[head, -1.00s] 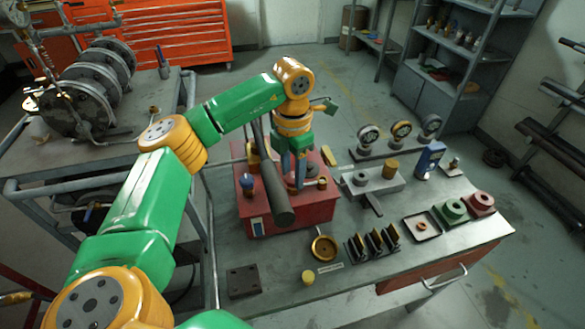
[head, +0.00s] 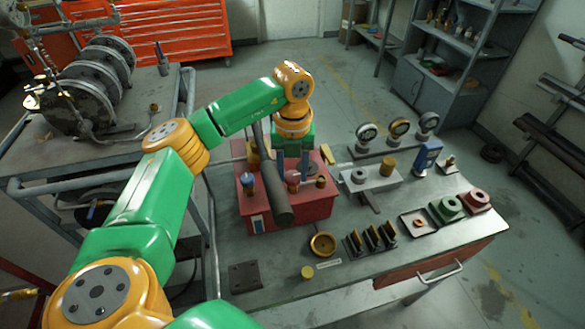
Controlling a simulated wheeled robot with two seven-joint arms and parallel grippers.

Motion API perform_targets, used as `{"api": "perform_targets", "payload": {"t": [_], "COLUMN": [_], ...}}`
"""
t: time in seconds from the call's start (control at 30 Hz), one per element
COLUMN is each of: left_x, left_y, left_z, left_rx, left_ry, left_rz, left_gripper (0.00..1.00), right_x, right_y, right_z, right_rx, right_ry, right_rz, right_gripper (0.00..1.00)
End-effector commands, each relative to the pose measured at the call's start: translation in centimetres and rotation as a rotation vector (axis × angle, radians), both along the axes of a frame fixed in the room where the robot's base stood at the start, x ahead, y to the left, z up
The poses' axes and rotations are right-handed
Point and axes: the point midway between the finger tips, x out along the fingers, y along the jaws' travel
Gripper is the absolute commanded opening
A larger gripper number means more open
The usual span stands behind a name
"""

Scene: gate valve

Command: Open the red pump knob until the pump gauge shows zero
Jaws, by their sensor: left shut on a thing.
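The red pump (head: 315,206) sits on the grey bench, with a thick dark lever handle (head: 274,190) slanting across its top. My left gripper (head: 292,178) points down over the pump, just right of the lever. It is shut on the small red knob (head: 293,180), which shows only partly between the fingers. A blue-topped fitting (head: 247,181) stands on the pump's left side. I cannot make out which dial is the pump gauge, and no reading is legible. My right gripper is not in view.
Several dial gauges, such as one white dial (head: 367,132), stand on a rack behind. A brass ring (head: 322,244), black slotted blocks (head: 371,240) and a green block (head: 446,209) lie in front and to the right.

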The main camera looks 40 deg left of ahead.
Motion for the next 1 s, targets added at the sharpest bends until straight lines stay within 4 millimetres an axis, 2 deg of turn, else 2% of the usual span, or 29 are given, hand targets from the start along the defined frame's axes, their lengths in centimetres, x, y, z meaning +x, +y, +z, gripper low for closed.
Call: {"api": "perform_targets", "payload": {"t": [0.43,1.0], "left_x": [0.09,0.11], "left_y": [-0.01,-0.01], "left_z": [0.12,0.12], "left_rx": [0.0,-0.001], "left_ry": [-0.004,-0.004], "left_rz": [0.249,0.303], "left_gripper": [0.0,0.0], "right_x": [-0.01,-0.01], "right_y": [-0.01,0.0], "right_z": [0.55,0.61], "right_rx": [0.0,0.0], "right_ry": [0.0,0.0], "right_rz": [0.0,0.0], "right_gripper": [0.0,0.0]}}
